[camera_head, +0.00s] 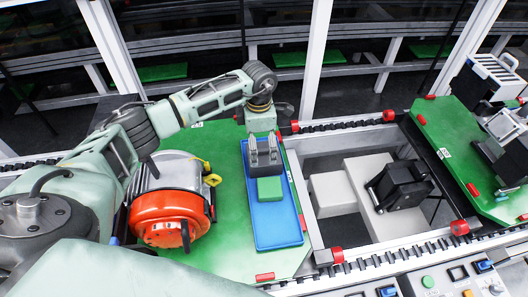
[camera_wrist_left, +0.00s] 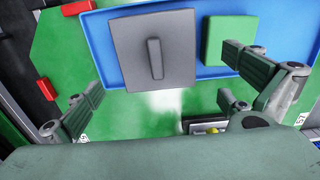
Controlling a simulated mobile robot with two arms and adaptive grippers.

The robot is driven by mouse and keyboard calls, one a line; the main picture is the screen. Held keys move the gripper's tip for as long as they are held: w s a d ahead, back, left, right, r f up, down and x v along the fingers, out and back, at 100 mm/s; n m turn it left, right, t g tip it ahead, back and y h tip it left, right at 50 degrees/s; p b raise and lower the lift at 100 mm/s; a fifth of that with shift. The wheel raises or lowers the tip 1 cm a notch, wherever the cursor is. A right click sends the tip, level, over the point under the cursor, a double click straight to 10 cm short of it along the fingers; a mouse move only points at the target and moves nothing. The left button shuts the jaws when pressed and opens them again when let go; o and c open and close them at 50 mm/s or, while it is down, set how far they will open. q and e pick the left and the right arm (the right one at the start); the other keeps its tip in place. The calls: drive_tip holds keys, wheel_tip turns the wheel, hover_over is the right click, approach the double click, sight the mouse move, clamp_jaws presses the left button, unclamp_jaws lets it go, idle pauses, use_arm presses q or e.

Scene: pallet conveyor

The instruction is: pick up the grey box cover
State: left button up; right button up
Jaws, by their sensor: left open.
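The grey box cover (camera_wrist_left: 130,45) is a flat grey square with a raised bar handle, and it lies over the blue tray (camera_wrist_left: 205,18) in the left wrist view. A green block (camera_wrist_left: 227,41) lies beside it on the tray. My left gripper (camera_wrist_left: 155,85) is open, its fingers apart on both sides of the view with nothing between them. My right gripper is not in view.
A red-orange and silver motor-like unit (camera_head: 167,215) stands left of the tray on the green pallet (camera_head: 235,262). Right of it, an open conveyor gap holds white blocks (camera_head: 365,190) and a black object (camera_head: 402,184). Another green pallet (camera_head: 455,150) lies at far right.

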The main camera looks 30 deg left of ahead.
sight(260, 150)
use_arm(q)
wheel_tip(260, 150, down, 2)
drive_tip(key=shift+f+p, duration=0.1)
drive_tip(key=shift+p, duration=0.75)
drive_tip(key=f, duration=0.3)
drive_tip(key=shift+w, duration=0.2)
drive_tip(key=shift+a, duration=0.1)
drive_tip(key=c, duration=0.7)
drive_tip(key=shift+c, duration=0.9)
drive_tip(key=c, duration=0.3)
drive_tip(key=shift+r, duration=0.1)
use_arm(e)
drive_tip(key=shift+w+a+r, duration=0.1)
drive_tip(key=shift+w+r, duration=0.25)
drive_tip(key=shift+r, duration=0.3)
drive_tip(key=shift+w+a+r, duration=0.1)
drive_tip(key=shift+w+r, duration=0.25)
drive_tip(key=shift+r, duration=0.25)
